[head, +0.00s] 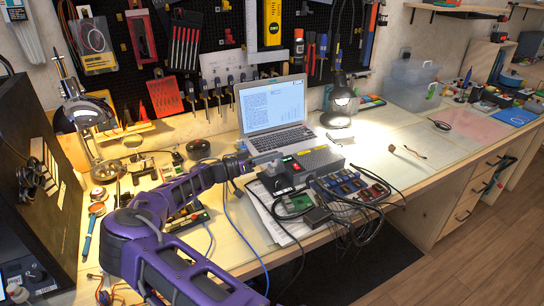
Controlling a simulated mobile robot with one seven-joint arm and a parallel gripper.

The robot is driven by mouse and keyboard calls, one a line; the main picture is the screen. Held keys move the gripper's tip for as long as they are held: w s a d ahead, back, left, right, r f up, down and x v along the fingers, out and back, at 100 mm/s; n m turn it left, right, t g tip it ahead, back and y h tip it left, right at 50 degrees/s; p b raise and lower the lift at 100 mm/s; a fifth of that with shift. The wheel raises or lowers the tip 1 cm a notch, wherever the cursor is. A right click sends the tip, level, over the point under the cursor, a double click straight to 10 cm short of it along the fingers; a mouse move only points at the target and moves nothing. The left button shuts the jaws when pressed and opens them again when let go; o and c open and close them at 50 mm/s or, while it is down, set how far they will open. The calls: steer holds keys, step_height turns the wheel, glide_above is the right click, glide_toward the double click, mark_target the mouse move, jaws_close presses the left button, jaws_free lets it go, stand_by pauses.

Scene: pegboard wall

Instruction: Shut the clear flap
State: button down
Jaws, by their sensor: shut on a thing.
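My purple arm reaches in from the bottom left. My gripper (268,160) is at the left end of a grey and black box (318,162) on the bench, in front of the laptop. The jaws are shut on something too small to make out. A small red switch or light (296,166) shows on a dark part of the box, just right of the gripper. I cannot pick out the clear flap; it may be hidden by the gripper or too small and see-through to tell.
An open laptop (273,112) stands behind the gripper. Small coloured modules (350,185) and a tangle of black cables (365,220) lie to the right and front. A lit lamp (340,105) stands at the back. The bench (400,150) is clearer further right.

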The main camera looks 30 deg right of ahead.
steer(key=c, duration=0.7)
jaws_free()
steer(key=shift+a, duration=0.1)
steer(key=a, duration=0.7)
steer(key=shift+s+a, duration=0.15)
steer(key=shift+a, duration=0.05)
